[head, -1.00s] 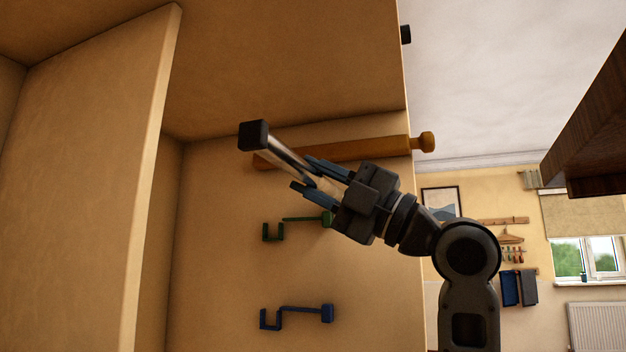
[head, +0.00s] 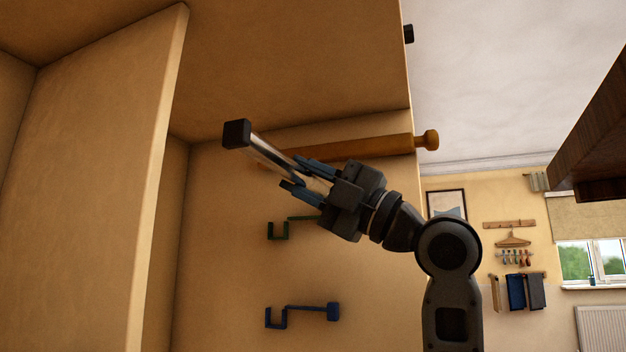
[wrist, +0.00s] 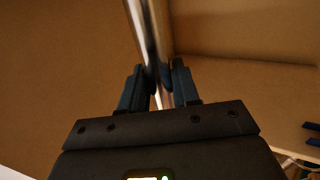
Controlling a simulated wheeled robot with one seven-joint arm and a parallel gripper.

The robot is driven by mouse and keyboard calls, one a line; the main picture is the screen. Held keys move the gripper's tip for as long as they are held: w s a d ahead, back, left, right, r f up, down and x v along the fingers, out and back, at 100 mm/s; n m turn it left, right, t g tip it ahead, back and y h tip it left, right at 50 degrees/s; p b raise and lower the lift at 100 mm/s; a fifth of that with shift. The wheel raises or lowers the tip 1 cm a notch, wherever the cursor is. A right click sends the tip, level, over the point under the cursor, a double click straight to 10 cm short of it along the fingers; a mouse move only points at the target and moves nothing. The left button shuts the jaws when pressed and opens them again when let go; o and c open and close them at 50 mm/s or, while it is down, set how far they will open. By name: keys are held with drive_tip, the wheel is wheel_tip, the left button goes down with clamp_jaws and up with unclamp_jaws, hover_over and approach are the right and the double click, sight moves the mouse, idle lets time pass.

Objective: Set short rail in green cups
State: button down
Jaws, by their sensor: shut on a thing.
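The short rail (head: 264,154) is a shiny metal bar with a black end cap at its upper left. My gripper (head: 292,176) is shut on the rail, which tilts up to the left in the head view. In the wrist view the rail (wrist: 150,40) runs between the fingers (wrist: 157,88) and out past the top edge. The green cups are on the wardrobe's back panel below the gripper: the left green cup (head: 278,231) shows as an open hook, and its bar runs right behind my gripper, which hides the right end. The rail is apart from the cups.
A blue pair of cups (head: 300,312) sits lower on the same panel. A wooden rod (head: 350,149) with a knob crosses above, behind the rail. An upright wooden panel (head: 95,180) stands at left. A dark wooden edge (head: 600,130) juts in at right.

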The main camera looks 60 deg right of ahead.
drive_tip(key=shift+w+a+b, duration=1)
drive_tip(key=shift+w+a, duration=0.15)
drive_tip(key=shift+w, duration=4.8)
drive_tip(key=shift+f+b, duration=2.4)
drive_tip(key=shift+f, duration=0.25)
drive_tip(key=c, duration=0.7)
unclamp_jaws()
drive_tip(key=shift+c, duration=0.2)
drive_tip(key=shift+f, duration=0.1)
drive_tip(key=b+v, duration=0.1)
drive_tip(key=v, duration=0.6)
drive_tip(key=shift+s+b, duration=0.3)
drive_tip(key=shift+b, duration=0.05)
